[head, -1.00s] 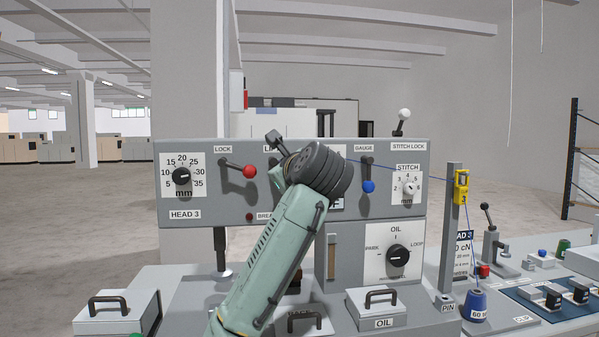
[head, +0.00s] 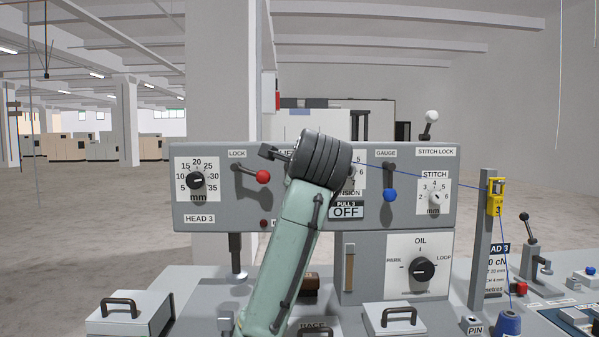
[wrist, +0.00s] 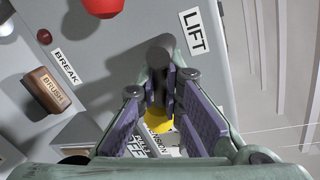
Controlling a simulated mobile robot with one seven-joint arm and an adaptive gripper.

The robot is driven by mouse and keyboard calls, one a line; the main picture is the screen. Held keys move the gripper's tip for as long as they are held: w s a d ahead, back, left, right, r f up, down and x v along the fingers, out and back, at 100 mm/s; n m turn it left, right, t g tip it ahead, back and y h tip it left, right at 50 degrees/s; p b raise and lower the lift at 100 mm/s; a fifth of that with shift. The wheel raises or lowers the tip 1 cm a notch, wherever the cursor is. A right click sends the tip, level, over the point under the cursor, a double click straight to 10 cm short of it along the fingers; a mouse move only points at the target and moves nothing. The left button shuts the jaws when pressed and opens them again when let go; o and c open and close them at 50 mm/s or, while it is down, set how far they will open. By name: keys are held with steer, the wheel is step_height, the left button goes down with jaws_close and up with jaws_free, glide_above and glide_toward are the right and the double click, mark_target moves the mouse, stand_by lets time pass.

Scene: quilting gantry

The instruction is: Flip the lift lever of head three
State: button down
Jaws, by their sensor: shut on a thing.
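Head three's grey panel (head: 400,217) is ahead in the head view, labelled HEAD 3 at its lower left. In the wrist view the LIFT label (wrist: 195,31) is beside a dark grey lever (wrist: 160,52) with a yellow knob (wrist: 156,119), which I take as the lift lever. My gripper (wrist: 168,92) is closed around this lever, the purple-padded fingers on both sides of it. The knob shows between the fingers, partly covered. In the head view my wrist hides the lever and my fingertips.
The red-knobbed LOCK lever (head: 262,176) is close on the left of my wrist. The blue-knobbed GAUGE lever (head: 389,194) and STITCH dial (head: 436,197) are to the right. A thread runs to a yellow guide (head: 495,196). The brown brush (wrist: 50,92) is below the panel.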

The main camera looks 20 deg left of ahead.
stand_by(0.4)
steer(key=c, duration=2)
jaws_free()
steer(key=v, duration=1.2)
steer(key=shift+r, duration=0.1)
